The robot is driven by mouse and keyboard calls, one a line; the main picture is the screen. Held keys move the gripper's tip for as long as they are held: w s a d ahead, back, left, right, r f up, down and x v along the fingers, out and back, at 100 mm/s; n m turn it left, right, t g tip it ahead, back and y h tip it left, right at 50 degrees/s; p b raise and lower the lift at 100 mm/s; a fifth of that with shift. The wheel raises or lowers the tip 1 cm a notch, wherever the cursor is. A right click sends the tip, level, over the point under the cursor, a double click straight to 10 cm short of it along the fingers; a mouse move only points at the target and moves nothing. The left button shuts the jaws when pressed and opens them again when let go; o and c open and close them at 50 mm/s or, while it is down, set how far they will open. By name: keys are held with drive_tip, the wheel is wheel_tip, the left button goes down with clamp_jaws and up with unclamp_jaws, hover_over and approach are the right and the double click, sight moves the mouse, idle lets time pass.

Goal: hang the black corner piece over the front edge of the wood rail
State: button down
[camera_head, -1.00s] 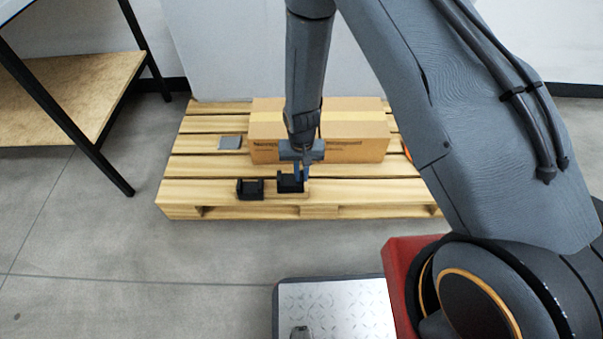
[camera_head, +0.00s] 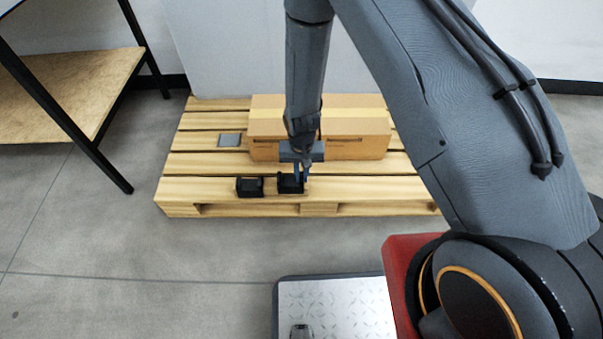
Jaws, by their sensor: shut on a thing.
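Two black pieces are at the front of the wooden pallet. One black corner piece (camera_head: 288,184) is at my gripper (camera_head: 301,172), which is shut on its right side. It is at the front board, the wood rail (camera_head: 370,190); whether it touches the wood is too small to tell. The other black corner piece (camera_head: 250,187) sits a little to the left on the same front board, apart from the gripper. My gripper points down, and its fingers partly hide the held piece.
A cardboard box (camera_head: 345,142) stands on the pallet just behind my gripper. A small grey plate (camera_head: 230,140) lies on the boards to the left. A table with a wooden shelf (camera_head: 60,90) stands at the far left. The front board is clear at the right.

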drive_tip(key=shift+f+b, duration=0.45)
drive_tip(key=shift+f, duration=0.65)
idle(0.6)
drive_tip(key=c, duration=1.7)
unclamp_jaws()
drive_tip(key=shift+r, duration=0.15)
drive_tip(key=shift+r+p, duration=2.7)
drive_tip(key=shift+r, duration=0.7)
